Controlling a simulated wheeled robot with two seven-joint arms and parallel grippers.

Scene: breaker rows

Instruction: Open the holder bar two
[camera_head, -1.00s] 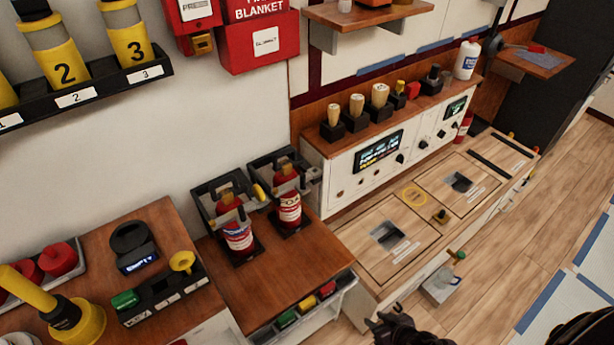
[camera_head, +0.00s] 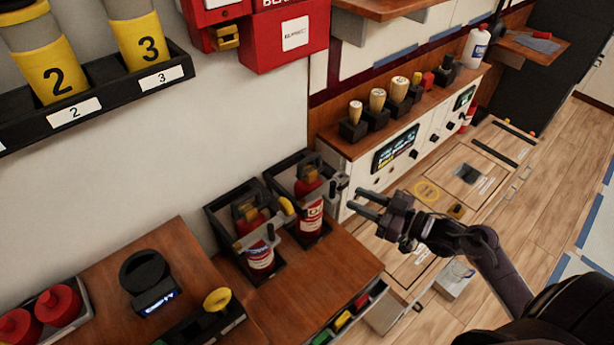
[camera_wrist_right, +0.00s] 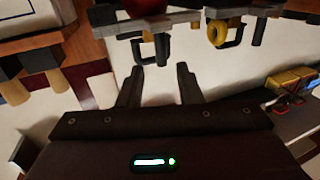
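Two red fire extinguishers stand in black holders against the wall. In the head view the left holder (camera_head: 229,240) has a grey bar across its extinguisher (camera_head: 260,258) with a yellow knob at the bar's right end. The right holder (camera_head: 289,174) has a grey bar (camera_head: 322,193) across its extinguisher (camera_head: 311,214). No number shows on either. My right gripper (camera_head: 357,202) is open and empty, just right of the right bar's end and apart from it. The wrist view shows its fingers (camera_wrist_right: 159,84) spread below grey bars with black loops (camera_wrist_right: 149,46) and a yellow ring (camera_wrist_right: 218,35).
A red blanket box (camera_head: 292,33) and a rack of yellow numbered cylinders (camera_head: 52,70) hang above. A white panel with wooden-handled tools (camera_head: 377,100) stands at the right. A drawer of coloured items (camera_head: 343,320) is below the wooden shelf (camera_head: 330,275).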

